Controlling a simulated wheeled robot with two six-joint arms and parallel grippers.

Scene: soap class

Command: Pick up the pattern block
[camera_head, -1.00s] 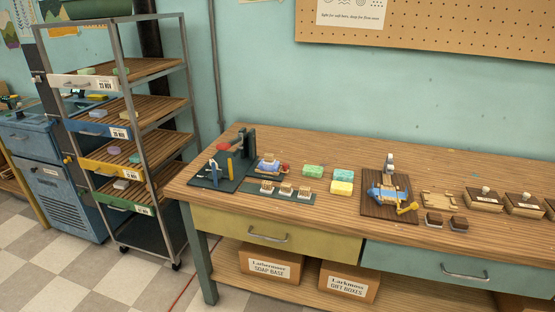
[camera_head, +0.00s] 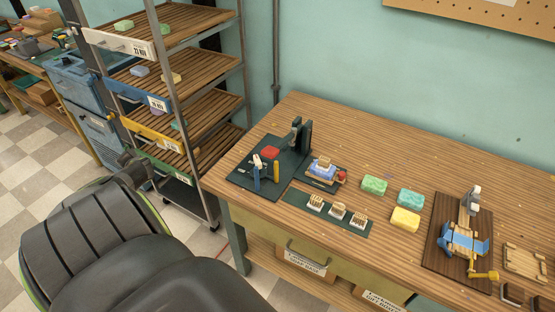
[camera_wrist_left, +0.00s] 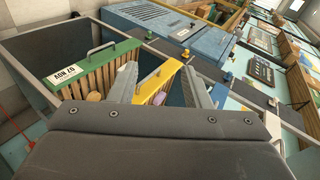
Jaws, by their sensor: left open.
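No label marks the pattern block, and I cannot tell which piece it is. Three small pale blocks with tan tops (camera_head: 337,211) stand in a row on a dark green mat (camera_head: 358,226) on the workbench. A blue block with a pale top (camera_head: 323,169) sits on a small dark board behind them. My left gripper (camera_wrist_left: 159,68) is open and empty in the left wrist view, with drying-rack trays beyond its fingers. In the head view my left arm is at the lower left, in front of the rack and apart from the bench. My right gripper is not in view.
The wooden workbench (camera_head: 400,160) holds a press on a dark base (camera_head: 268,168), green (camera_head: 374,185), teal (camera_head: 411,197) and yellow (camera_head: 405,219) soaps, and a blue tool on a brown board (camera_head: 462,240). A wheeled rack (camera_head: 205,105) stands left of it.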

